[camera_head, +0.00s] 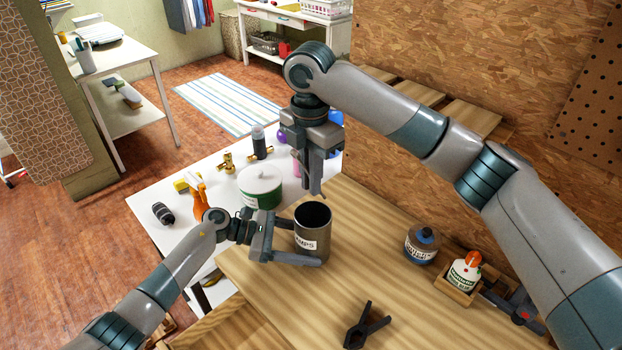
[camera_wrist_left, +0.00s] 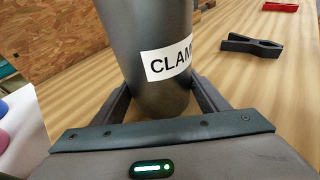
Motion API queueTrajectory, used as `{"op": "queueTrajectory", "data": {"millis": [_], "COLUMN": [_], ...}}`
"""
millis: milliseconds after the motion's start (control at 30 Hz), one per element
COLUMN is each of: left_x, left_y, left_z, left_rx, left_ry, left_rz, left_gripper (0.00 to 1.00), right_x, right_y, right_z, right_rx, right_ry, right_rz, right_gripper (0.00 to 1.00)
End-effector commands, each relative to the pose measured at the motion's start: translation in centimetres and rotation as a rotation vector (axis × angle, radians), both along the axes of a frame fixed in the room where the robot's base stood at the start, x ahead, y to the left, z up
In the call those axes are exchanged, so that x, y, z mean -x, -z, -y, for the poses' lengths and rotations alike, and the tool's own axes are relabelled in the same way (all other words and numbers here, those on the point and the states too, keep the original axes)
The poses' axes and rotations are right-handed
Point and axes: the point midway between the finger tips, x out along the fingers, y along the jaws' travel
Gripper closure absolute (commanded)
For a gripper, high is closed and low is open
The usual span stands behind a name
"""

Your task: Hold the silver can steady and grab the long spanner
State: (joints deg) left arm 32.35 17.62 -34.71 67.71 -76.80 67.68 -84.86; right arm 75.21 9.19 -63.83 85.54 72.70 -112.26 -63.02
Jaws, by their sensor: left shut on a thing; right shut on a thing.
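The silver can (camera_head: 312,238), a dark metal cylinder with a white label, stands upright on the wooden bench top. My left gripper (camera_head: 306,246) is shut on it, one finger on each side. In the left wrist view the can (camera_wrist_left: 150,50) fills the space between the fingers, and its label reads "CLAM…". My right gripper (camera_head: 313,186) points down just above and behind the can's rim. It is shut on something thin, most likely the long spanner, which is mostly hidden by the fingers. Inside the can I see only dark shadow.
A black clamp (camera_head: 366,325) lies at the bench front. A white table (camera_head: 160,238) behind holds a green-and-white tub (camera_head: 261,188) and an orange spray bottle (camera_head: 196,197).

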Motion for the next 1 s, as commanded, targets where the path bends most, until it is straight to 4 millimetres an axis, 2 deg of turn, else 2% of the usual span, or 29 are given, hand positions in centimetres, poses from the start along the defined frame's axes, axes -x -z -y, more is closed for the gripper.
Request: {"op": "queueTrajectory", "data": {"millis": [33,100,133,467,633,767,1000], "left_x": [0.0,0.0,0.0,0.0,-0.1,-0.1,-0.1], "left_y": [0.1,0.1,0.1,0.0,-0.3,-0.7,-1.9], "left_z": [0.0,0.0,0.0,-0.1,-1.0,-2.5,-6.4], "left_rx": [-0.001,-0.001,-0.001,0.000,-0.001,-0.003,-0.003], "left_ry": [0.000,0.000,0.000,0.000,-0.002,-0.002,-0.002], "left_rz": [-0.001,-0.001,-0.001,0.000,0.001,0.001,0.001], "left_gripper": [0.30,0.13,0.10,0.10,0.10,0.10,0.10], "right_x": [0.0,0.0,0.0,0.0,0.0,0.0,0.0], "right_y": [0.0,0.0,0.0,0.0,0.0,0.0,0.0], "right_z": [0.0,0.0,0.0,0.0,0.0,0.0,0.0], "right_rx": [0.000,0.000,0.000,0.000,0.000,0.000,0.000], "right_ry": [0.000,0.000,0.000,0.000,0.000,0.000,0.000], "right_rz": [0.000,0.000,0.000,0.000,0.000,0.000,0.000], "right_gripper": [1.00,1.00,1.00,1.00,1.00,1.00,1.00]}}
